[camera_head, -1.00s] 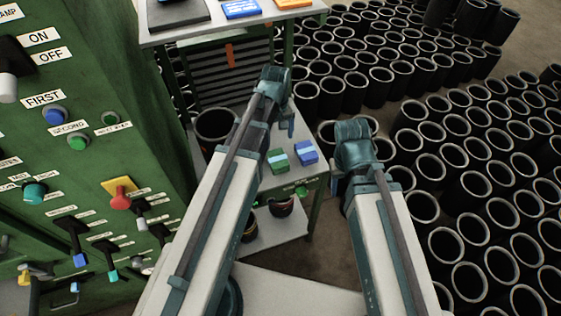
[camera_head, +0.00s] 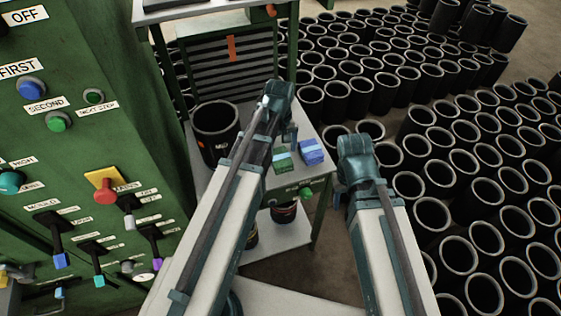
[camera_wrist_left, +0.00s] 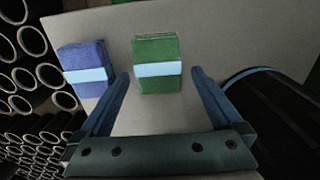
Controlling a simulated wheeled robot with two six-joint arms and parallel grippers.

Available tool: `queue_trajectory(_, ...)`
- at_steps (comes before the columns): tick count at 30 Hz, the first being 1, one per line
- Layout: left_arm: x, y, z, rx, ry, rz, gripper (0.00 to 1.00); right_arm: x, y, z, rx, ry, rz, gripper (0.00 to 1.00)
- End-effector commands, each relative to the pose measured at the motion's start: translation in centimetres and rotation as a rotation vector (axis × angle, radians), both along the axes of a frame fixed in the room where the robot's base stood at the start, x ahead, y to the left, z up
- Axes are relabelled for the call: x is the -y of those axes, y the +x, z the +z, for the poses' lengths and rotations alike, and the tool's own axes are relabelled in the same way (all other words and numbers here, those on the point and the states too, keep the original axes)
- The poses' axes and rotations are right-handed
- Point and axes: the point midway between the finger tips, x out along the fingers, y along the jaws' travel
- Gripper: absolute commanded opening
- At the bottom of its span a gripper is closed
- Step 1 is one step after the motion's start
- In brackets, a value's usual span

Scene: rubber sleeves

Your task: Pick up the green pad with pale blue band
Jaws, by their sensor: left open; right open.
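The green pad with a pale blue band (camera_head: 282,160) lies on a small grey table (camera_head: 313,178), next to a blue pad with a similar band (camera_head: 312,151). In the left wrist view the green pad (camera_wrist_left: 157,52) lies ahead of my open left gripper (camera_wrist_left: 158,82), between the lines of its two fingers. The fingers are empty, and the blue pad (camera_wrist_left: 88,75) is outside them to the left. In the head view my left gripper (camera_head: 288,132) is just above the green pad. My right gripper (camera_head: 340,190) is right of the table, its fingers mostly hidden by its arm.
A black bucket-like sleeve (camera_head: 216,128) stands on the table left of the pads. A green control cabinet (camera_head: 130,130) with knobs and levers fills the left. Many black rubber sleeves (camera_head: 470,190) crowd the floor at right.

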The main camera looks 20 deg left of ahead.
Motion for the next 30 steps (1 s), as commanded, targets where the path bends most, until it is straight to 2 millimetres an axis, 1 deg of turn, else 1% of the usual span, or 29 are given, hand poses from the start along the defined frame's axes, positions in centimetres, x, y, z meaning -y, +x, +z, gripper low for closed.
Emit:
queue_trajectory(1, 0.0, 0.1, -0.7, 0.000, 0.000, 0.000, 1.00, 0.0, 0.0, -0.7, 0.000, 0.000, 0.000, 0.50)
queue_trajectory(9, 0.2, 0.3, -4.1, 0.000, 0.000, 0.000, 1.00, 0.0, 0.0, -4.1, 0.000, 0.000, 0.000, 0.50)
queue_trajectory(12, 0.2, 0.3, -4.9, 0.000, 0.000, 0.000, 1.00, 0.0, 0.0, -4.9, 0.000, 0.000, 0.000, 0.50)
queue_trajectory(20, 0.2, 0.3, -4.8, 0.000, 0.000, 0.000, 1.00, 0.0, 0.0, -4.8, 0.000, 0.000, 0.000, 0.50)
queue_trajectory(21, 0.2, 0.3, -4.8, 0.000, 0.000, 0.000, 0.98, 0.0, 0.0, -4.8, 0.000, 0.000, 0.000, 0.50)
queue_trajectory(23, 0.2, 0.3, -4.8, 0.000, 0.000, 0.000, 0.87, 0.0, 0.0, -4.8, 0.000, 0.000, 0.000, 0.50)
queue_trajectory(27, 0.2, 0.3, -4.8, 0.000, 0.000, 0.000, 0.62, 0.0, 0.0, -4.8, 0.000, 0.000, 0.000, 0.50)
queue_trajectory(29, 0.2, 0.3, -4.8, 0.000, 0.000, 0.000, 0.51, 0.0, 0.0, -4.8, 0.000, 0.000, 0.000, 0.50)
queue_trajectory(30, 0.2, 0.3, -4.8, 0.000, 0.000, 0.000, 0.44, 0.0, 0.0, -4.8, 0.000, 0.000, 0.000, 0.50)
